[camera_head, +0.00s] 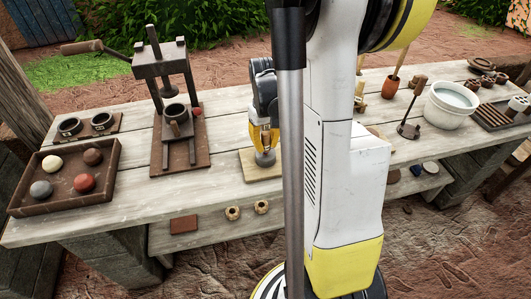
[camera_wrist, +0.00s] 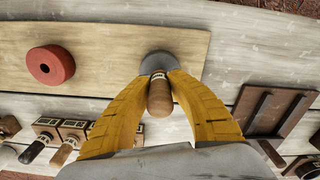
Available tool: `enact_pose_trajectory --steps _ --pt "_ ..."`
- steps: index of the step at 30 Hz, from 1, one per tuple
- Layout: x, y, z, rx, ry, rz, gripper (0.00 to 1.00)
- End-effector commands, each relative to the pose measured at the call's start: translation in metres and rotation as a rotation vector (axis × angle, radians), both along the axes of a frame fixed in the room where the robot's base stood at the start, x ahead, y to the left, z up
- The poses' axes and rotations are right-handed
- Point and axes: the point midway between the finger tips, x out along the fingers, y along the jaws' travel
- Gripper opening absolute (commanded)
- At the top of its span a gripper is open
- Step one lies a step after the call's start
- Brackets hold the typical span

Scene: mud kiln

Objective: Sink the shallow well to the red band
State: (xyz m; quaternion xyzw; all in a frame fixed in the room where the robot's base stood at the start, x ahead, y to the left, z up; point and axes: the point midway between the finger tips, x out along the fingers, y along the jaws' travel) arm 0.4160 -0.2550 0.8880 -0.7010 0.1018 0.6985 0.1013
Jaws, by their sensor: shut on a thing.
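My gripper (camera_wrist: 160,82) is shut on a short tool with a rounded wooden handle (camera_wrist: 159,99) and a pale marked collar. In the wrist view its far end meets a grey round piece (camera_wrist: 157,60) over a pale wooden board (camera_wrist: 110,35). I cannot tell whether the grey piece is the tool's head or separate clay. In the head view the grey piece (camera_head: 265,159) is at the board (camera_head: 248,167), below my yellow fingers. No red band shows on the tool. A red disc with a central hole (camera_wrist: 51,65) lies on the board to the left.
Several stamped blocks with handled tools (camera_wrist: 60,138) and a dark wooden frame (camera_wrist: 270,110) flank the board. In the head view, a press (camera_head: 165,80), a tray of coloured balls (camera_head: 65,200) and a white bucket (camera_head: 450,105) stand on the bench.

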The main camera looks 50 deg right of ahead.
Motion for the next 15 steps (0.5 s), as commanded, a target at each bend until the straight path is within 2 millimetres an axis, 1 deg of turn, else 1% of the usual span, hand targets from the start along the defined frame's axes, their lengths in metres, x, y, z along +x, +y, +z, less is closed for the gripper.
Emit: enact_pose_trajectory --steps 7,15 --pt "0.0 0.0 0.002 0.0 0.0 0.0 0.0" --pt "0.0 0.0 0.017 0.0 0.0 0.0 0.0"
